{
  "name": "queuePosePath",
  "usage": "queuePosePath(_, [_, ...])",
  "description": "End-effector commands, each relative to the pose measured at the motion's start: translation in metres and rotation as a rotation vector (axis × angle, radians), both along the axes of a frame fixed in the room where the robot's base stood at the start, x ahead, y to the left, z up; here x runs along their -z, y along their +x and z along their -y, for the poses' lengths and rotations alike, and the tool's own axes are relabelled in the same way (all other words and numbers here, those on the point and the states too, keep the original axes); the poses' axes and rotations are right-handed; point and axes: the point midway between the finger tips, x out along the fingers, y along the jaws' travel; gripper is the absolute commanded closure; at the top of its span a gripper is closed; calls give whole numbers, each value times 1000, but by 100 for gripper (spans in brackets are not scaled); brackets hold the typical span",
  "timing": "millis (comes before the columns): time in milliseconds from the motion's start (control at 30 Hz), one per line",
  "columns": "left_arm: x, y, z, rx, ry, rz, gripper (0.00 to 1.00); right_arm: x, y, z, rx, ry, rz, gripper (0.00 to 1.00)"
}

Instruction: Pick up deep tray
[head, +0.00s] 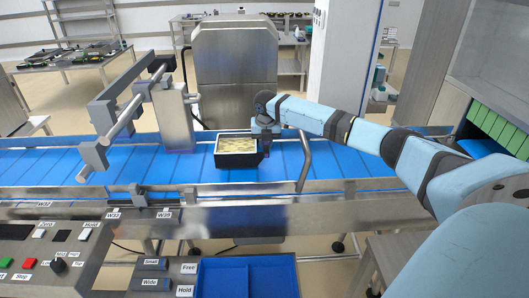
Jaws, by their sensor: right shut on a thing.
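A deep black tray (236,160) with pale yellowish contents sits at the middle of the blue conveyor belt. My right arm reaches in from the right, and its gripper (264,138) is at the tray's right rim, shut on it. The fingertips are small and partly hidden against the dark tray wall. The tray looks level, and I cannot tell whether it is clear of the belt. My left gripper is not in view.
The blue conveyor (340,165) runs across the view with a metal front rail (240,190). A metal frame with grey bars (130,115) stands left of the tray. A steel machine (234,75) stands behind. A blue bin (247,277) and control panels (45,255) are in front.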

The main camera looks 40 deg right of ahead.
Motion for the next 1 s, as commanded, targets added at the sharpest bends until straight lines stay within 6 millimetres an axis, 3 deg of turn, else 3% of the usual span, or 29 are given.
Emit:
queuePosePath(300, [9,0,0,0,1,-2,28,-89,1,0,0,0,6,100])
queuePosePath(500, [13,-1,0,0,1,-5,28,-131,1,0,-1,0,6,100])
queuePosePath(733, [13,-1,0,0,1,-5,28,-152,1,0,0,-1,2,100])
queuePosePath(1000, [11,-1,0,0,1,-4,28,-141,1,0,0,1,2,100])
